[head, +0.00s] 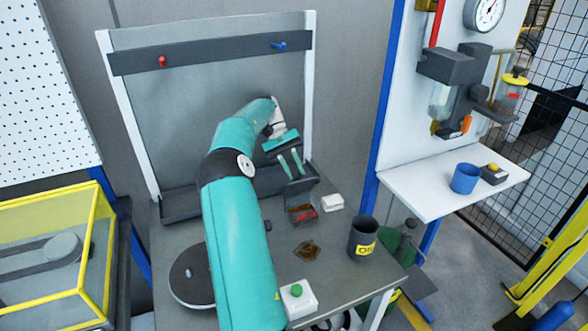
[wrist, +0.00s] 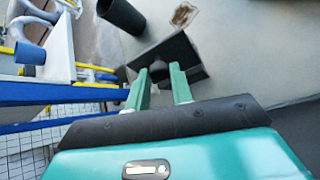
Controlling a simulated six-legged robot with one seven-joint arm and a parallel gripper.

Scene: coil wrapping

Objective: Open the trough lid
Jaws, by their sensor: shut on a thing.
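The trough (head: 302,217) is a small dark box on the grey bench, with a brownish inside and something red showing at its front. Its dark lid (head: 302,186) stands tilted up at the back of the box, so the inside is partly uncovered. My gripper (head: 291,167) reaches down to the lid with its two green fingers. In the wrist view, the lid (wrist: 184,54) is a dark square plate with a round knob (wrist: 104,76) at its near side. The fingers (wrist: 160,82) are shut on the lid's knob, whose grip is partly hidden.
A small white block (head: 333,202) lies right of the trough. A brown stain (head: 307,250) and a dark cup with a yellow label (head: 363,240) are nearer on the bench. A round dark plate (head: 188,277) and a green-button box (head: 298,299) flank my arm. A rack stands behind.

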